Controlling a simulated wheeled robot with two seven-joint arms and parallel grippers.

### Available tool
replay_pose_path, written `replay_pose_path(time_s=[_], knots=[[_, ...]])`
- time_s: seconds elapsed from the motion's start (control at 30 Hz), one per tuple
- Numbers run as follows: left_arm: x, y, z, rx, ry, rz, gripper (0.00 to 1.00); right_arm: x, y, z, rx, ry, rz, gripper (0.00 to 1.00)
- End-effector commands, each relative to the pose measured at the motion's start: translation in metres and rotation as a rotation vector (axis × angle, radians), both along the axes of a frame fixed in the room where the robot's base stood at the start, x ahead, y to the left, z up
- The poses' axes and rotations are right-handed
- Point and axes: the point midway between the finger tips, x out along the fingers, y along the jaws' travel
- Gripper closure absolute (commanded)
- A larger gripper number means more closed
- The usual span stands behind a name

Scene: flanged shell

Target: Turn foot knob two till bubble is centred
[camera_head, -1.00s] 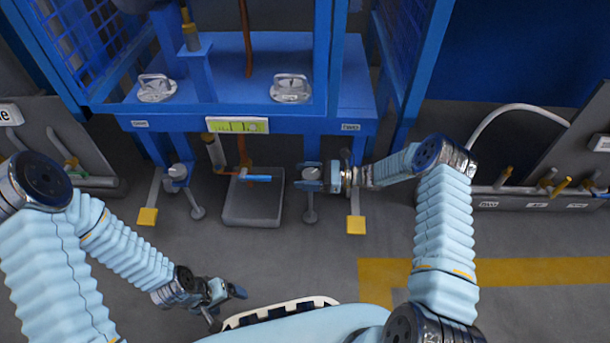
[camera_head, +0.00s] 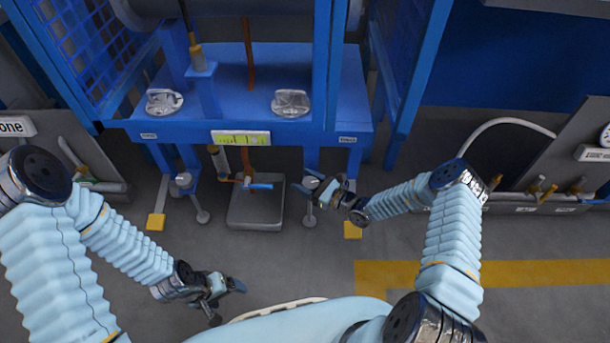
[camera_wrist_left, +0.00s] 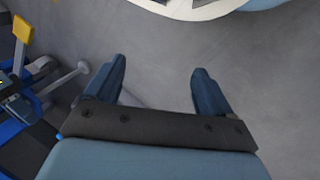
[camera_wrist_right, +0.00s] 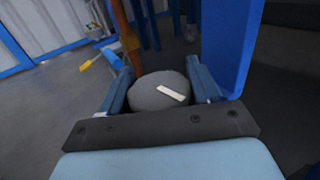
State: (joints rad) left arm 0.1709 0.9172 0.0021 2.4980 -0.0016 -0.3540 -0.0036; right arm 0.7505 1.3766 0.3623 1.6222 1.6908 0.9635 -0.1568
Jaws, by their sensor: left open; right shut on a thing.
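Foot knob two is a round grey knob with a white mark (camera_wrist_right: 158,92), between the fingers of my right gripper (camera_wrist_right: 158,85) in the right wrist view. The fingers are shut on its sides. In the head view my right gripper (camera_head: 313,190) is at the right front foot of the blue frame and partly hides the knob. The yellow-green level vial (camera_head: 241,138) is on the frame's front edge; its bubble is too small to place surely. My left gripper (camera_head: 232,287) is open and empty, low over the floor; its spread fingers (camera_wrist_left: 160,88) show in the left wrist view.
The other foot knob (camera_head: 183,180) is at the left front foot. A grey block (camera_head: 257,208) lies between the feet, below a blue-handled valve (camera_head: 259,186). Yellow-ended bars (camera_head: 155,221) reach out over the floor. Pipes with yellow valves (camera_head: 547,193) stand at the right.

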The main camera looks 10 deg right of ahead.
Motion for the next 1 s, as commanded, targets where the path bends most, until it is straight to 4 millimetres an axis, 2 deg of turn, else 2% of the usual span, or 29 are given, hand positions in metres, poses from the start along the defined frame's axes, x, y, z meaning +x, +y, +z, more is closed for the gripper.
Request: replay_pose_path(time_s=[0.03,0.17,0.5,0.7,1.0], knots=[[0.000,0.001,0.018,0.002,-0.001,0.001,0.17,-0.001,0.000,0.008,0.007,0.006,-0.046,0.68],[0.001,0.003,0.039,0.008,-0.005,0.005,0.17,0.000,-0.001,0.008,0.006,0.007,-0.169,0.68],[-0.007,-0.015,0.089,-0.019,0.008,-0.027,0.17,0.002,-0.006,0.005,0.001,0.005,-0.485,0.68],[-0.008,-0.020,0.106,-0.027,0.011,-0.036,0.17,0.003,-0.009,0.003,-0.001,0.003,-0.640,0.68],[-0.008,-0.020,0.119,-0.028,0.012,-0.039,0.17,0.004,-0.013,0.001,-0.003,0.000,-0.788,0.68]])
